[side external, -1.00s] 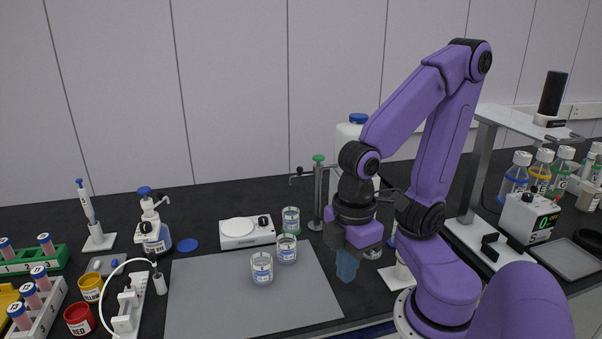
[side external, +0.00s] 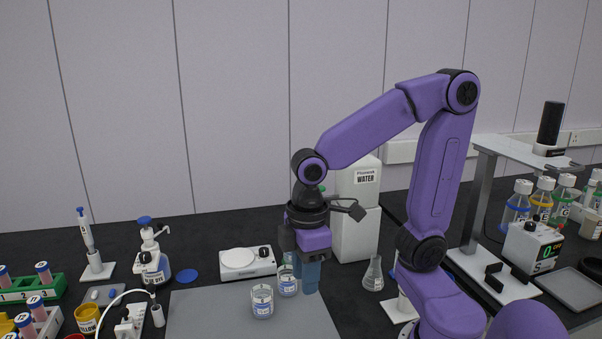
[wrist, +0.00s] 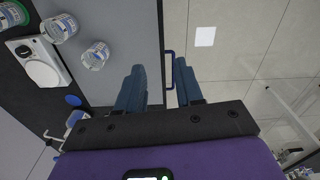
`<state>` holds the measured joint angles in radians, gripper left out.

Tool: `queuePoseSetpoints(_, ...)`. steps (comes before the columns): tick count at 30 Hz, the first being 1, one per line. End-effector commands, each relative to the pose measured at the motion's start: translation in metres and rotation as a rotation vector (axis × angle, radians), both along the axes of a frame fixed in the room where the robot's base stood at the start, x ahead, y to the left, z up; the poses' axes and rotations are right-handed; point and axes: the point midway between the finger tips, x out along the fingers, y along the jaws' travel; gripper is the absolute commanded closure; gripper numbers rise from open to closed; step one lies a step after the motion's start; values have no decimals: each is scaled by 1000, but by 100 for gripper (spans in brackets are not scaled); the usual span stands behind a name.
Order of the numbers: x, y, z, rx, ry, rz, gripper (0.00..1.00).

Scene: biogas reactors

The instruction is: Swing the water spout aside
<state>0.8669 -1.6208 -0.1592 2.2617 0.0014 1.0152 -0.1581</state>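The water spout's post is hidden behind my arm in the side view; only a bit of its green top (side external: 322,188) shows. The spout arm cannot be made out. The white water container (side external: 366,177) stands just right of my gripper (side external: 309,284). My gripper points down, empty, above the right part of the grey mat, beside a labelled beaker. In the wrist view its blue fingers are apart with a clear gap between them (wrist: 158,88). The spout is not seen there.
Labelled beakers (side external: 262,301) (side external: 287,281) stand on the grey mat (side external: 210,312). A white round-plate device (side external: 247,263) sits behind them, and a glass flask (side external: 373,274) stands to the right. The wrist view shows a dark blue handle (wrist: 169,72) at the bench edge.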

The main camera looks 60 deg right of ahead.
Motion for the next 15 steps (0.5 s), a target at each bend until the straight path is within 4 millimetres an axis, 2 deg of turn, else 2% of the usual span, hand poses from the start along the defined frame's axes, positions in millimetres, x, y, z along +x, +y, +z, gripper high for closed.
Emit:
queuePoseSetpoints(1, 18, -4, 4, -1, 0, -39, 64)
queuePoseSetpoints(8, 92, -42, 23, -7, 3, -186, 64)
queuePoseSetpoints(11, 121, -68, 29, -8, 6, -250, 64)
queuePoseSetpoints(15, 155, -112, 38, -10, 8, -341, 64)
